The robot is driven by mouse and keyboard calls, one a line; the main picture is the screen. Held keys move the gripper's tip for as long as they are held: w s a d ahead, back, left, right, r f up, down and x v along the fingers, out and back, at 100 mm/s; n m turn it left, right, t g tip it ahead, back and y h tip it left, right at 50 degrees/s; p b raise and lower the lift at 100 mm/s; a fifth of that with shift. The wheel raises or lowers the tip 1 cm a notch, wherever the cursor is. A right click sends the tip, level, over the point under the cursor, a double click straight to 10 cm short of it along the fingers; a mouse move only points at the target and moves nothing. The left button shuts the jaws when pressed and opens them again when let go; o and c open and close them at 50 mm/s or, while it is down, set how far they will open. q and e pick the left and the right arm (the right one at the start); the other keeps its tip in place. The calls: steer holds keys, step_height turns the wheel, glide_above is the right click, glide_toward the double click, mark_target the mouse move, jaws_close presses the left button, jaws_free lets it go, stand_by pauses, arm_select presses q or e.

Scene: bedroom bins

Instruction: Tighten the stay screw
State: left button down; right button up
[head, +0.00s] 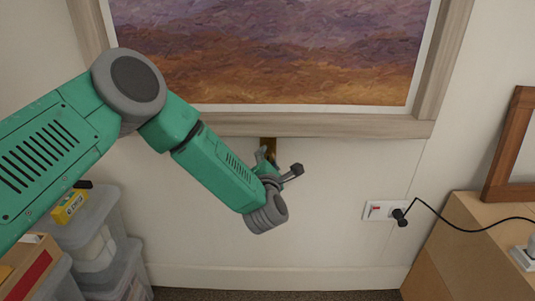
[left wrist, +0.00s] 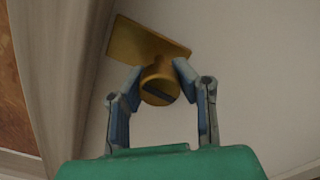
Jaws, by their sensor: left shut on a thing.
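The stay screw (left wrist: 160,85) is a round brass knob with a dark slot across its face, and it stands out from a brass plate (left wrist: 140,42) in the left wrist view. In the head view, the brass stay (head: 268,146) shows just below the picture frame, partly behind my gripper. My left gripper (left wrist: 158,88) is shut on the stay screw, with one blue finger on each side of it. It also shows in the head view (head: 271,163), at the wall under the frame. My right gripper is in neither view.
A large framed picture (head: 290,123) hangs above the stay. A wall socket (head: 379,210) with a black plug and cable is at the right, near a cardboard box (head: 450,250). Grey plastic bins (head: 100,240) are stacked at the left. The wall below the gripper is clear.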

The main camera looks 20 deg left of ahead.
arm_select(q)
steer(key=m+p, duration=0.2)
steer(key=m, duration=0.4)
steer(key=shift+s+d+f+p, duration=0.1)
steer(key=shift+d+p, duration=0.05)
steer(key=shift+p, duration=0.15)
steer(key=shift+f+m+p, duration=0.1)
steer(key=shift+m+p, duration=0.4)
steer(key=shift+m, duration=0.8)
steer(key=shift+f, duration=0.1)
steer(key=c, duration=1.3)
jaws_free()
steer(key=shift+o, duration=0.6)
steer(key=shift+r, duration=0.2)
